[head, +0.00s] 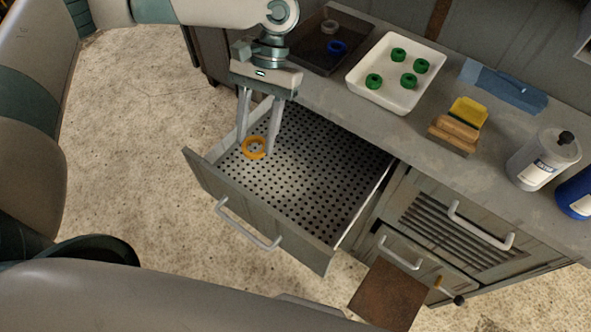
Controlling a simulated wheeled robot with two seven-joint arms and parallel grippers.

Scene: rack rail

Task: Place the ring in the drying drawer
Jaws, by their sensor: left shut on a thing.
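An orange ring (245,153) is between the fingertips of my left gripper (255,147), which is shut on it. The gripper points down over the left part of an open drawer (320,185) with a perforated dark-dotted floor. From this view I cannot tell whether the ring touches the drawer floor or hangs just above it. The drawer is pulled out from under the counter, and its front panel (240,205) has a bar handle. The drawer floor around the ring is bare. My right gripper is not in view.
On the counter stand a white tray (351,77) with several green rings, a dark tray (312,62) with a blue and a pale ring, a brush (455,133), a blue cloth (505,85) and a white bottle (543,160). A closed vented drawer (450,228) is at right.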

